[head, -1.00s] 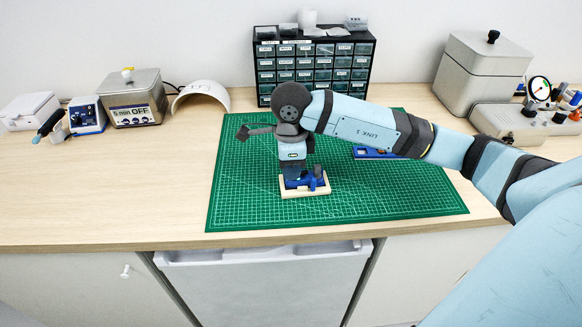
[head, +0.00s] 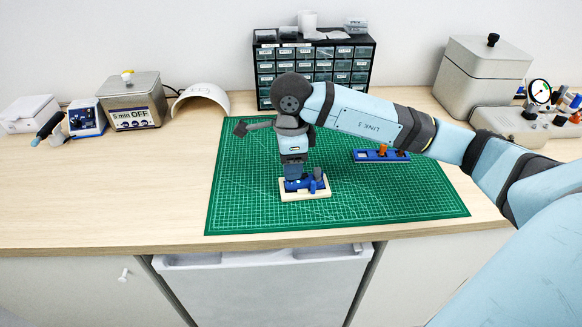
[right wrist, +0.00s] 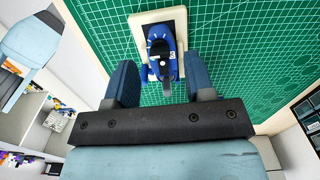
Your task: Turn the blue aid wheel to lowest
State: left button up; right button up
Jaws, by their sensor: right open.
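The blue aid (right wrist: 161,52) sits in a small cream holder (right wrist: 143,22) on the green mat. In the head view the aid (head: 318,182) shows partly behind and beside my right gripper (head: 297,176), and the cream holder (head: 305,195) is under it. My right gripper (right wrist: 161,70) is open in the wrist view, with one dark blue finger on each side of the aid's near end and visible gaps between. I cannot make out the wheel's setting. My left gripper is not in view.
A blue rack with orange pieces (head: 380,156) lies on the mat (head: 400,200), right of the holder. A drawer cabinet (head: 315,65) stands behind. An ultrasonic bath (head: 133,100) and a beige arch (head: 203,98) are at the left. The front of the mat is clear.

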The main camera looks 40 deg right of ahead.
notch_tip(320, 180, up, 12)
jog(key=shift+f, duration=0.15)
jog(key=shift+f, duration=0.1)
dwell(0.6)
